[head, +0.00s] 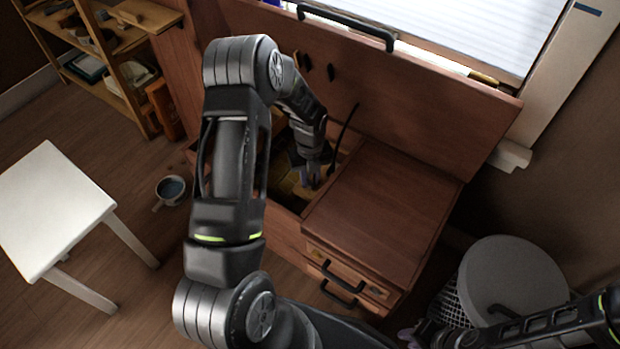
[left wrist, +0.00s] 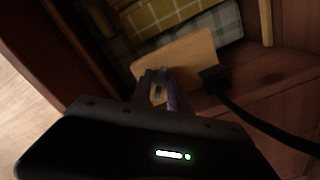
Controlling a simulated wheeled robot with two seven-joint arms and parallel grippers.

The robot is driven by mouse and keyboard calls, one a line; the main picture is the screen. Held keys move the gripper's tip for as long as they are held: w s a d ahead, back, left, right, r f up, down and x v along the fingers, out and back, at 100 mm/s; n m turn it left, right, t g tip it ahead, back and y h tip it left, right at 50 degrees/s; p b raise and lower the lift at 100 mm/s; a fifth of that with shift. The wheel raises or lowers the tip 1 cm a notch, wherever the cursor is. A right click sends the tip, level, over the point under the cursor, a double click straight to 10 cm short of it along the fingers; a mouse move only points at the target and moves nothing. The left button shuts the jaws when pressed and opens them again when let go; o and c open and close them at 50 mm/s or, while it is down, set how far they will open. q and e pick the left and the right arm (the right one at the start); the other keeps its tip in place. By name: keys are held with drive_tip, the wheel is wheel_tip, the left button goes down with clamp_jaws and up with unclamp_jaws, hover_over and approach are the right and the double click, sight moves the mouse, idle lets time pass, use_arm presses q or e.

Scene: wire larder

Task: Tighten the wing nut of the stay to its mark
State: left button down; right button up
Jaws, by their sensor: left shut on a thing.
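My left gripper (head: 312,182) reaches down into the open compartment of the wooden chest. In the left wrist view, the fingertips of my left gripper (left wrist: 160,78) are shut on a small grey piece, seemingly the wing nut (left wrist: 159,88), in front of a pale wooden plate (left wrist: 190,62). The fingers hide most of it, and I cannot make out the mark. The stay (head: 346,125) shows as a thin dark bar rising from the compartment. In the left wrist view, a black bar (left wrist: 262,122) runs from a black block beside the plate. My right gripper (head: 410,334) is low at the right, partly cut off.
The chest's raised lid (head: 420,110) stands behind the compartment. A closed wooden top (head: 385,195) with drawers below lies right of it. Folded checked cloths (left wrist: 160,12) lie in the compartment. A white stool (head: 55,205), a mug (head: 171,188) and a lidded basket (head: 510,275) stand around.

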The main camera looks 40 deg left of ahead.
use_arm(q)
drive_tip(key=shift+m, duration=0.4)
